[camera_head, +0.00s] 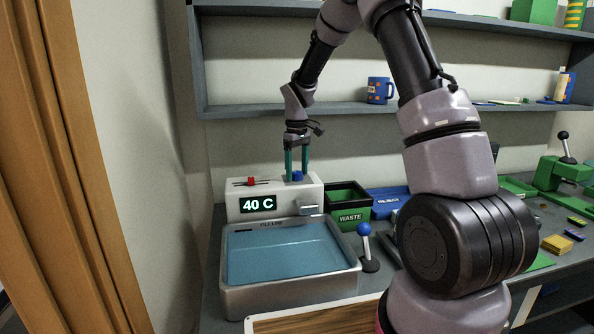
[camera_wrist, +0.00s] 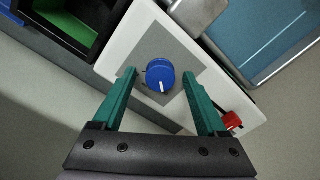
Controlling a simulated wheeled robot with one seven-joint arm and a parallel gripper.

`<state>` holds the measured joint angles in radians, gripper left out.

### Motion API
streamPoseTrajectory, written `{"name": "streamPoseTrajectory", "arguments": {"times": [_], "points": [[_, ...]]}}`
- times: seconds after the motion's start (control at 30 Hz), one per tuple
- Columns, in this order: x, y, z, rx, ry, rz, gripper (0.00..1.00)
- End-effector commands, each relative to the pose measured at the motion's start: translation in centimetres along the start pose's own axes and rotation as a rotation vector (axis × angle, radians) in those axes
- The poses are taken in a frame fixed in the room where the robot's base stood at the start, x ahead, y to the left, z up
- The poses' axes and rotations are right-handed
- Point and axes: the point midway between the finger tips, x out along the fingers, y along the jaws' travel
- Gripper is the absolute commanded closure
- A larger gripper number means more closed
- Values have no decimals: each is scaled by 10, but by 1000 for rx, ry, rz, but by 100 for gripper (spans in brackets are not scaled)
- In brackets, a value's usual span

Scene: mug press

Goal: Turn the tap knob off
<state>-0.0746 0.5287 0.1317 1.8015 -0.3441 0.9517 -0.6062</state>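The blue tap knob (camera_head: 298,175) sits on top of the white tap unit (camera_head: 275,190), whose display reads 40 C. In the wrist view the knob (camera_wrist: 160,76) is round with a white mark on its rim, on a grey plate. My gripper (camera_head: 297,172) points down over the unit, its green fingers on either side of the knob. In the wrist view my gripper (camera_wrist: 161,72) is open, with a gap between each finger and the knob. A red slider (camera_head: 250,181) is on the unit's left; it also shows in the wrist view (camera_wrist: 232,121).
A steel basin of blue water (camera_head: 285,252) stands in front of the unit. A green WASTE bin (camera_head: 349,215) and a blue tray (camera_head: 386,203) are to the right. A blue-topped lever (camera_head: 364,230) stands beside the basin. A shelf with a blue mug (camera_head: 379,90) is above.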

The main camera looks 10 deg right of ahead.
Motion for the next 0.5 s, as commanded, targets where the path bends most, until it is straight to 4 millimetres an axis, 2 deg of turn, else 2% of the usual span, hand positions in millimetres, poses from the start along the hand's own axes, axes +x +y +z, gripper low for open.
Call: {"name": "streamPoseTrajectory", "arguments": {"times": [0.3,0.5], "points": [[-2,0,0,1,0,0,26],[-30,0,0,3,3,1,26]]}}
